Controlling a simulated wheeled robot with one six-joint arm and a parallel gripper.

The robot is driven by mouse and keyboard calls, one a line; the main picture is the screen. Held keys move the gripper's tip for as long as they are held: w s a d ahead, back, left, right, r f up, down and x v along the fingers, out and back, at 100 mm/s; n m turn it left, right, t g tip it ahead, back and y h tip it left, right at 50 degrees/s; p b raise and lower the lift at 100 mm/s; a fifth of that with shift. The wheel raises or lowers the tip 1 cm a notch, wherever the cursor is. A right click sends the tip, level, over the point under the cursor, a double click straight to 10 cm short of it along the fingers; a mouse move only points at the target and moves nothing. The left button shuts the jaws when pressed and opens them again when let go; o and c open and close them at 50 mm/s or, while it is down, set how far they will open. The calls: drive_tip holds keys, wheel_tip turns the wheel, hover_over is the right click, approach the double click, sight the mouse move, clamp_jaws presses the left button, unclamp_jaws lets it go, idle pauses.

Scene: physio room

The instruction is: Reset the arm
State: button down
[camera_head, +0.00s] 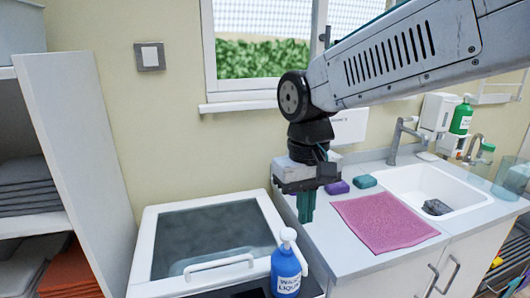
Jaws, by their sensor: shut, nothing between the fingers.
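My gripper (306,206) hangs from my arm and points down above the left end of the counter, with its green fingers together and nothing between them. The arm reaches in from the upper right of the head view. I cannot tell how far the fingertips are above the counter. A pink cloth (384,221) lies flat on the counter to the right.
A blue pump bottle (286,268) stands at the front below the gripper. A shelf panel (85,160) stands far left.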

drive_tip(key=s+d+f+m+t, duration=0.1)
drive_tip(key=s+d+m, duration=0.3)
drive_tip(key=s+d, duration=1.2)
drive_tip(key=shift+s+d+f+t, duration=0.15)
drive_tip(key=shift+d+t, duration=0.35)
drive_tip(key=shift+d, duration=0.65)
drive_tip(key=shift+d, duration=0.1)
